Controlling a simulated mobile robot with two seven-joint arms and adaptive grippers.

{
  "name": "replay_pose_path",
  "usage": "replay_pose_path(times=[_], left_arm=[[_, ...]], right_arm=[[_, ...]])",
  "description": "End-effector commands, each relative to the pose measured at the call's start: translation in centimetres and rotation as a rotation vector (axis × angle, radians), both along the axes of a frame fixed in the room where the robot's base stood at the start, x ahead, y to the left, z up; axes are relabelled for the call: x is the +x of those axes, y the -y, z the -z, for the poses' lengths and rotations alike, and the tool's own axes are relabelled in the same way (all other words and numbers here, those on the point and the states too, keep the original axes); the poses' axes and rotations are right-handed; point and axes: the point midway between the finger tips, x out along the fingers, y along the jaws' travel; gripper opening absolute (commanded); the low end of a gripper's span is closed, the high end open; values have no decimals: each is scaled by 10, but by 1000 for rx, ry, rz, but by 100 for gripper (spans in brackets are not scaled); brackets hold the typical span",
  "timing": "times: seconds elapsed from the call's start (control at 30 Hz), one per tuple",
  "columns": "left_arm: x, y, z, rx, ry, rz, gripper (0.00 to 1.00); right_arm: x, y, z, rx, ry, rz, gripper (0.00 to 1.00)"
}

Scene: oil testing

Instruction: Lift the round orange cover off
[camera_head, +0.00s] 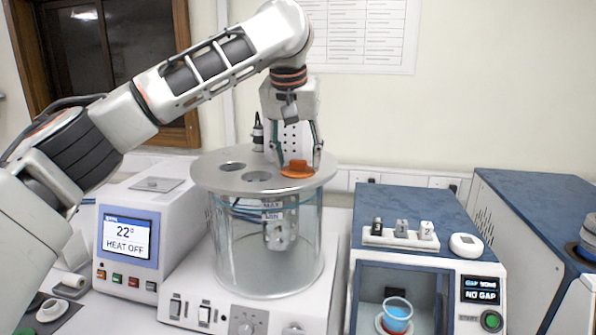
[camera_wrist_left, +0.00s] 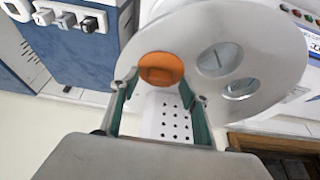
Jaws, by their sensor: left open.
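The round orange cover (camera_head: 298,169) sits on the metal lid (camera_head: 212,180) of a clear glass bath, near the lid's right side. It also shows in the left wrist view (camera_wrist_left: 161,69), just beyond the fingertips. My left gripper (camera_head: 297,160) points down over the cover from above. Its two fingers are apart, one on each side of the cover's knob in the head view. In the left wrist view the open gripper (camera_wrist_left: 158,90) frames the cover, and I cannot tell whether the fingers touch it. My right gripper is not in view.
Two open holes (camera_head: 257,177) are in the lid beside the cover. A heater unit (camera_head: 128,245) with a 22° display stands left. A blue-topped tester (camera_head: 415,203) with a cup (camera_head: 397,312) inside stands right. A black-topped probe (camera_head: 258,133) stands behind the lid.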

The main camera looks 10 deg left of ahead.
Motion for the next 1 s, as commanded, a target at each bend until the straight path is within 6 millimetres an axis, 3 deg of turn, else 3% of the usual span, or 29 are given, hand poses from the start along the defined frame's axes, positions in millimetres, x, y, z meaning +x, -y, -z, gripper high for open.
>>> replay_pose_path(times=[0.13, 0.3, 0.77, 1.0], left_arm=[[0, 0, 0, 0, 0, 0, 46], [0, 0, 0, 0, 0, 0, 6], [0, -2, -3, 0, 0, 0, 6], [4, -11, -15, 2, 1, 1, 6]], right_arm=[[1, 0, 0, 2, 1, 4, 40], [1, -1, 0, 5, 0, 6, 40], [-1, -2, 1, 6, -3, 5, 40], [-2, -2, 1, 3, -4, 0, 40]])
